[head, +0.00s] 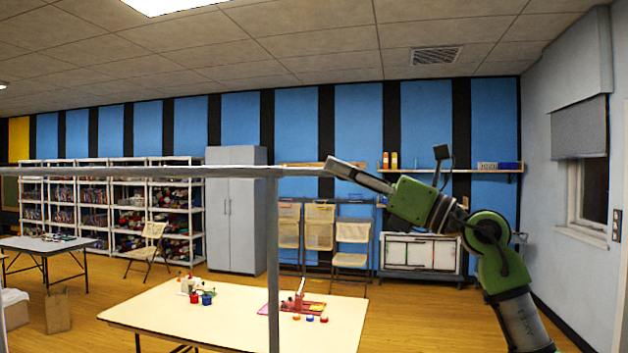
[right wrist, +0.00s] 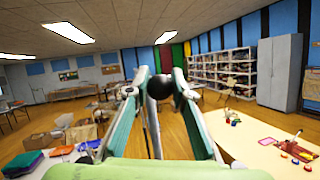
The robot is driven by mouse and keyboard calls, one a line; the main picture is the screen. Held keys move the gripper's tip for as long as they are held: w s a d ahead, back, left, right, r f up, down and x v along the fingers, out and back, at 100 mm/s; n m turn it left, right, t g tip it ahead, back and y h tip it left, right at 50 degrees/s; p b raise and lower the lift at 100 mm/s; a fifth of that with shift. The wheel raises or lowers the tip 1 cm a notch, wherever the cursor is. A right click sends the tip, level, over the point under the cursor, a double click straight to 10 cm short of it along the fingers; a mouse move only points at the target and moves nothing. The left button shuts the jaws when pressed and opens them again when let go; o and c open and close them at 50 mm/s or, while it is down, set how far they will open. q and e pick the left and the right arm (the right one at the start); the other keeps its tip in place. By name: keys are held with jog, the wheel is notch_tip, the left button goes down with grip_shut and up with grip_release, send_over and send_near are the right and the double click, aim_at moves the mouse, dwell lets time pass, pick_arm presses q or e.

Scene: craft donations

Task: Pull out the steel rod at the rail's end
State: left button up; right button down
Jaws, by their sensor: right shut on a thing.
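A grey metal rail (head: 130,171) runs level across the left half of the head view, over an upright grey post (head: 272,265). Its right end sticks out past the post and meets my right gripper (head: 332,166). In the right wrist view, my right gripper (right wrist: 160,88) has its two fingers on either side of a dark round end, the steel rod (right wrist: 160,87) seen end-on. The gripper is shut on it. How much of the rod is inside the rail is hidden. My left gripper is not in view.
A cream table (head: 210,315) with small pots and a red tray (head: 292,306) stands below the rail. A grey cabinet (head: 236,220), white shelves (head: 110,205) and folding chairs (head: 352,245) line the back. The air around the rail's right end is clear.

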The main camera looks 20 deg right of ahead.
jog(key=s+d+b, duration=0.2)
jog(key=s+d, duration=0.6)
jog(key=d, duration=0.3)
jog(key=shift+d, duration=0.35)
jog(key=c, duration=1.8)
grip_release()
jog(key=shift+w, duration=0.1)
jog(key=shift+o, duration=0.2)
jog(key=v, duration=1.2)
jog(key=shift+d+f, duration=0.1)
